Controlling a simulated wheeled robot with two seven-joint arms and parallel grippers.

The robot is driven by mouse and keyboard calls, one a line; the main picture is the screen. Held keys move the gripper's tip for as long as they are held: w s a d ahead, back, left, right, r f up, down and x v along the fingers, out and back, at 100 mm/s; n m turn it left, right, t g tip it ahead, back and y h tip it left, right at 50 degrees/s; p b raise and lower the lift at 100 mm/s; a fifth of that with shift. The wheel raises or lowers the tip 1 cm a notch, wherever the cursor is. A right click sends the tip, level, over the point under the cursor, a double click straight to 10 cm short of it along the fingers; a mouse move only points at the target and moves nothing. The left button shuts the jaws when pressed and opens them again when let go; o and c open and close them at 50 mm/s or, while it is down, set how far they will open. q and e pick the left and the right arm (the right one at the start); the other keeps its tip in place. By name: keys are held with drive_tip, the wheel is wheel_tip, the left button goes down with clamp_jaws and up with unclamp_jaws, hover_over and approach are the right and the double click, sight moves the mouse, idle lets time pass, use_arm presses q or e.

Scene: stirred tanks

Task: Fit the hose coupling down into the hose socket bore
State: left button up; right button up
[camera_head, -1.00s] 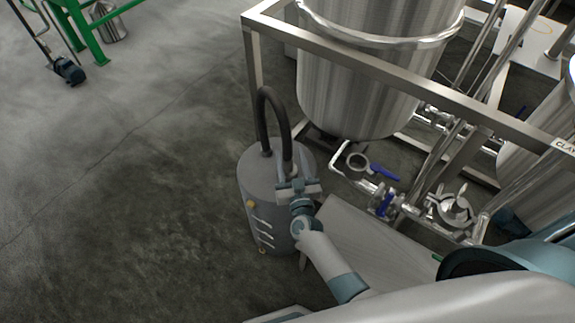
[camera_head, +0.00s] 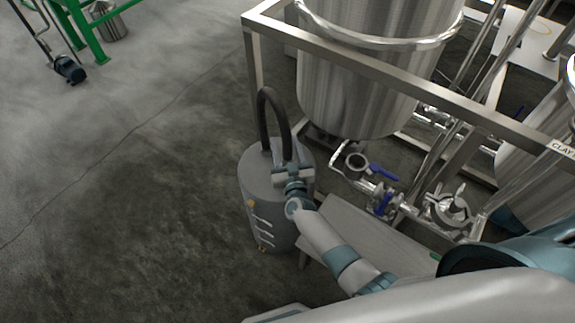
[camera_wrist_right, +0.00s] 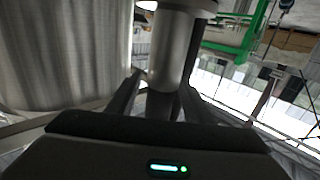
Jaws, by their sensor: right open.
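A black hose (camera_head: 266,118) arches up from the top of a grey cylindrical drum (camera_head: 262,205) and comes down at my right gripper (camera_head: 292,170). In the right wrist view, a smooth metal cylinder (camera_wrist_right: 173,50), which looks like the hose coupling, stands between the two dark fingers of my right gripper (camera_wrist_right: 160,98). The fingers are spread, one on each side of it, with gaps visible. My gripper hides the coupling's lower end and the socket bore in the head view, so I cannot tell how they sit together. My left gripper is not in view.
A steel frame (camera_head: 372,66) with a large tank (camera_head: 350,90) stands right behind the drum. Valves with blue handles (camera_head: 383,172) and a grey bench top (camera_head: 365,235) lie to the right.

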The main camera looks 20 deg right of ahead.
drive_tip(key=shift+w, duration=0.2)
idle(0.3)
clamp_jaws()
drive_tip(key=shift+r, duration=0.2)
wheel_tip(320, 180, up, 18)
drive_tip(key=p, duration=1.2)
drive_tip(key=shift+f, duration=0.15)
